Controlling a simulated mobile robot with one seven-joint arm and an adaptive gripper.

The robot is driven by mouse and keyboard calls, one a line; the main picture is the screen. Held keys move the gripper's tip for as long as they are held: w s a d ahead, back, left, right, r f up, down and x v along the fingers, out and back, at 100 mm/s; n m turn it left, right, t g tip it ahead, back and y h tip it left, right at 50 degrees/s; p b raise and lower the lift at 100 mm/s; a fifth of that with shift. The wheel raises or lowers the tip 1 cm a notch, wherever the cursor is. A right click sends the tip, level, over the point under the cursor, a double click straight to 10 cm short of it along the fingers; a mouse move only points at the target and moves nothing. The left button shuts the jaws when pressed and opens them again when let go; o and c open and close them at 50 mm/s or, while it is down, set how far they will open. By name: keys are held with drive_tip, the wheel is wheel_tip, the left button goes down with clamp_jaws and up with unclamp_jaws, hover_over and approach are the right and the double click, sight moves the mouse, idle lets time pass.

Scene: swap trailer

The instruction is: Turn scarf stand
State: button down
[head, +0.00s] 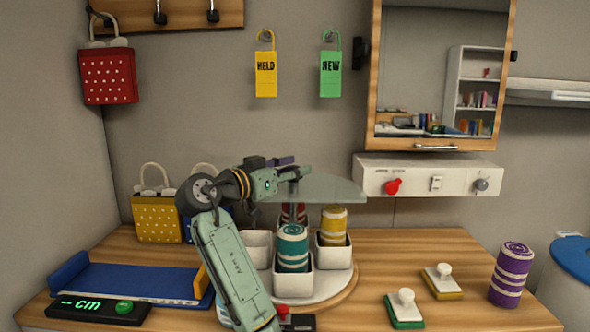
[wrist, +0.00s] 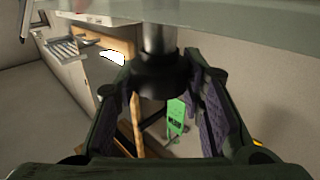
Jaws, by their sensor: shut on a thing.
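The scarf stand is a round turntable (head: 335,288) with white square cups, a central post and a clear round top (head: 335,188). A teal rolled scarf (head: 292,250) stands in the front cup, a yellow one (head: 334,225) in the right cup, and a red one (head: 300,212) shows partly behind. The left cup (head: 256,248) looks empty. My gripper (head: 284,177) is at the post, near the clear top. In the wrist view my fingers (wrist: 160,108) are on both sides of the post's dark collar (wrist: 160,75), shut on it.
A purple roll (head: 511,275) and two stamps, green (head: 404,310) and yellow (head: 443,281), are at the right. A blue tray (head: 130,282) and a display box (head: 97,310) are at the left. Tags, yellow (head: 266,75) and green (head: 330,75), hang on the wall.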

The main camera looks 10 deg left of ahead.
drive_tip(key=c, duration=1)
unclamp_jaws()
drive_tip(key=shift+c, duration=0.2)
drive_tip(key=v, duration=1.2)
